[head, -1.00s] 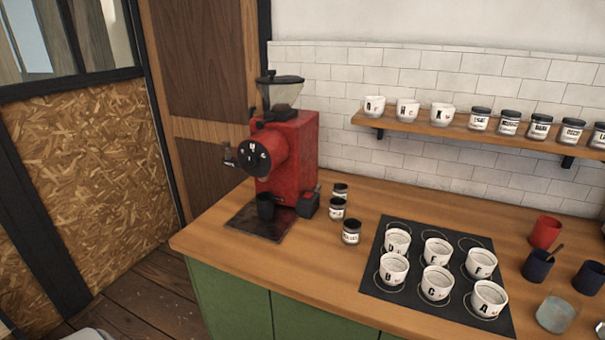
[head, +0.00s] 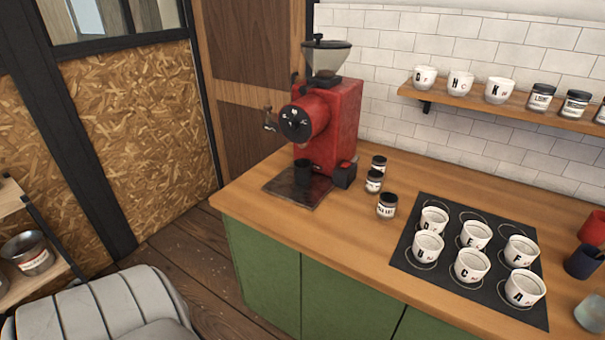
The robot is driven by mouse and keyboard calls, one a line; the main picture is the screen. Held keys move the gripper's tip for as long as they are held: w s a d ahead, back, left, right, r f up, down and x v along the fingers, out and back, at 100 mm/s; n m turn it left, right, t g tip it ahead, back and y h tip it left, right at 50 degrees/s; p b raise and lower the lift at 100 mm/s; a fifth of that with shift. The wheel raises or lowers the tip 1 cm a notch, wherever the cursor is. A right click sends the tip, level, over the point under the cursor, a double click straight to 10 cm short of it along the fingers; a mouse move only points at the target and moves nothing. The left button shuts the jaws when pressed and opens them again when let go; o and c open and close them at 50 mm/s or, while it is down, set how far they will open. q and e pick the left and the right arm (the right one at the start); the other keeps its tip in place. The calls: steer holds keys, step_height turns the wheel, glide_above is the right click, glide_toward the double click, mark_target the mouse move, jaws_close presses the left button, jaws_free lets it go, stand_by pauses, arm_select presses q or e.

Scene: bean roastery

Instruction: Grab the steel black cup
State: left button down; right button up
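A small black cup (head: 303,172) stands upright on the dark metal tray (head: 290,190) at the foot of the red grinder (head: 330,122). It is under the grinder's front, near the left end of the wooden counter. Whether it is steel cannot be told from its look. Neither of my grippers shows in the head view.
Small jars (head: 387,205) stand right of the grinder. A black mat (head: 405,250) holds several white lettered cups. A dark blue cup (head: 583,262) and red cup (head: 593,227) are at the right edge. A grey padded seat (head: 105,305) is at the lower left; open floor (head: 195,262) lies beside the counter.

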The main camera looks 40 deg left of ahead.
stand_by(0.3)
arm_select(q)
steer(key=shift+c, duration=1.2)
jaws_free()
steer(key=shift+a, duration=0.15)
